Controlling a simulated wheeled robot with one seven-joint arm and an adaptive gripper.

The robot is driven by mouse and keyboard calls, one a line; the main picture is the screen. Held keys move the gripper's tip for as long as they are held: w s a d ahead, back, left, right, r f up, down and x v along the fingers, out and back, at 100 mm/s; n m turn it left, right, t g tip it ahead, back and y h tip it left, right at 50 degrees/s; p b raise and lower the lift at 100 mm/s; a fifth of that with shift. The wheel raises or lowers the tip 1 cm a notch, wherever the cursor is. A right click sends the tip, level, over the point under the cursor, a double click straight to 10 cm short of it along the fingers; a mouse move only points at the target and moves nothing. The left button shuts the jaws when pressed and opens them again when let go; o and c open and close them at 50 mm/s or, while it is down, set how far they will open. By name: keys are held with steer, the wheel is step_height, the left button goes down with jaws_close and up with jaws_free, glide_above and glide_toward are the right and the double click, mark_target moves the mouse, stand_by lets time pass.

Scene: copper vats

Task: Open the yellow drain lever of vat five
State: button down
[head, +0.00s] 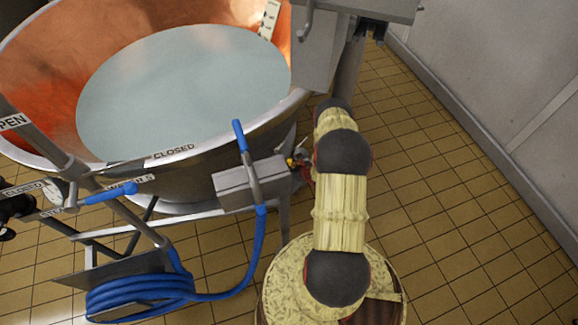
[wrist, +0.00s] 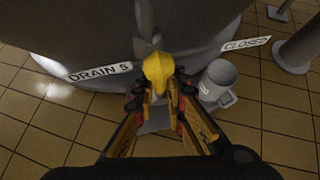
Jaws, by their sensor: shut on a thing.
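The yellow drain lever (wrist: 158,68) points toward the wrist camera, below the vat's dark metal side. A "DRAIN 5" label (wrist: 100,71) is to its left and a "CLOSED" label (wrist: 246,43) to its right. My gripper (wrist: 159,86) is shut on the lever, one finger on each side of its yellow end. In the head view a small bit of yellow (head: 291,161) shows beside my gripper (head: 302,165), right of a grey box under the vat's rim. My arm hides most of that spot. The copper vat (head: 45,75) holds pale liquid.
A grey cup-shaped thing (wrist: 218,82) stands close right of my gripper. A coiled blue hose (head: 135,295) hangs below the vat, with blue handles (head: 240,135) near the rim. A grey wall (head: 510,60) bounds the right side. Tiled floor (head: 440,170) lies clear between.

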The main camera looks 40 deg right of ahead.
steer(key=shift+a+f, duration=0.15)
steer(key=c, duration=2.1)
jaws_free()
steer(key=shift+o, duration=1.4)
steer(key=v, duration=1.2)
